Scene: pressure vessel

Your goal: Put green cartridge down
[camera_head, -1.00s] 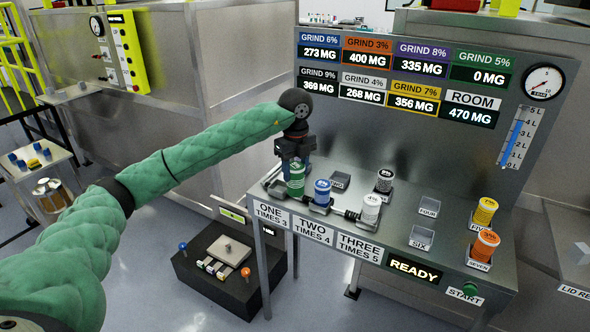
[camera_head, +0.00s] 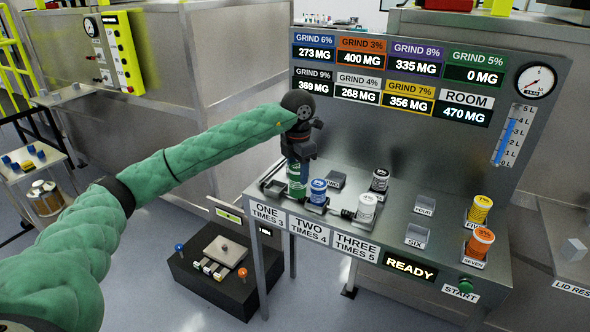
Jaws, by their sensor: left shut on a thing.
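The green cartridge (camera_head: 296,181) is upright at the left end of the steel bench (camera_head: 390,220), above the sign ONE TIMES 3. My left gripper (camera_head: 298,162) comes down on it from above and is shut on its top. I cannot tell whether the cartridge's base touches the holder (camera_head: 274,189) at station one. The blue cartridge (camera_head: 318,191) stands just to its right at station two, and a white cartridge (camera_head: 367,207) stands at station three. My right gripper does not show.
A black-and-white cartridge (camera_head: 380,180) stands behind station three. Yellow (camera_head: 479,208) and orange (camera_head: 480,243) cartridges stand at the right. Empty pads FOUR (camera_head: 424,205) and SIX (camera_head: 417,237) lie between. A READY display (camera_head: 410,268) and green START button (camera_head: 466,285) are at the front.

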